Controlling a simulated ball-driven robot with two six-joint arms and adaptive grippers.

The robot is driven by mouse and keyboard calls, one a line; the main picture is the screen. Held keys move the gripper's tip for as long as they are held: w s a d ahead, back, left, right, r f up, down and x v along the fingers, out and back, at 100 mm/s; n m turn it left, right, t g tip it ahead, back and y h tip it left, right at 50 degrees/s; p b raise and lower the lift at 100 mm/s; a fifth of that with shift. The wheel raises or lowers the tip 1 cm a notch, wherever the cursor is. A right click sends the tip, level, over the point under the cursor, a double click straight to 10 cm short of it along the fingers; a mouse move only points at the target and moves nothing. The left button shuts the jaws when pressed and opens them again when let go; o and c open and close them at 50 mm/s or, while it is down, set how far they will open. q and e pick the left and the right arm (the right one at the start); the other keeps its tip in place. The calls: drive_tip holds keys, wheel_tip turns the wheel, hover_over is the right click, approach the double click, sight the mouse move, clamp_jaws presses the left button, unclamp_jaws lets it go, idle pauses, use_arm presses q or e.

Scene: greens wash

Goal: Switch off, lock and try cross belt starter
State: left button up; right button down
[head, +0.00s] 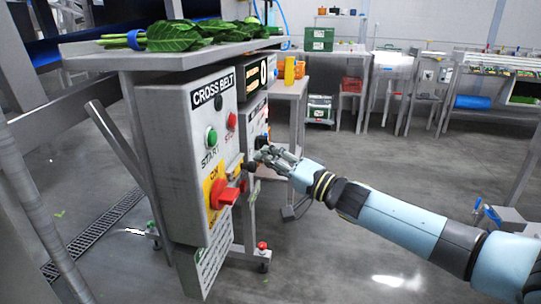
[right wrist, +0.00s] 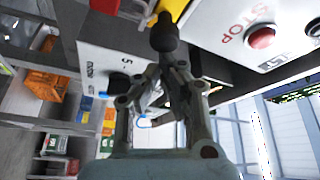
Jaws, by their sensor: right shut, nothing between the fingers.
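The cross belt starter (head: 165,165) is a grey box under a steel table, labelled CROSS BELT. Its front has a green START button (head: 211,138), a red STOP button (head: 231,121) and a red rotary handle (head: 226,196) on a yellow plate (head: 212,186). The STOP button also shows in the right wrist view (right wrist: 262,38). My right gripper (head: 262,157) is shut and empty beside the box's right edge. In the right wrist view, a dark rounded knob (right wrist: 165,36) is just ahead of its fingertips; I cannot tell whether they touch. No padlock is clearly visible. My left gripper is out of view.
A second grey control box (head: 252,118) with a black knob stands just behind the starter. Leafy greens (head: 180,37) lie on the table above. A small side table (head: 290,88) holds yellow and orange items. The floor to the right is open.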

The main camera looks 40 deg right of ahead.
drive_tip(key=s+a+p, duration=0.3)
drive_tip(key=shift+a, duration=0.15)
idle(0.4)
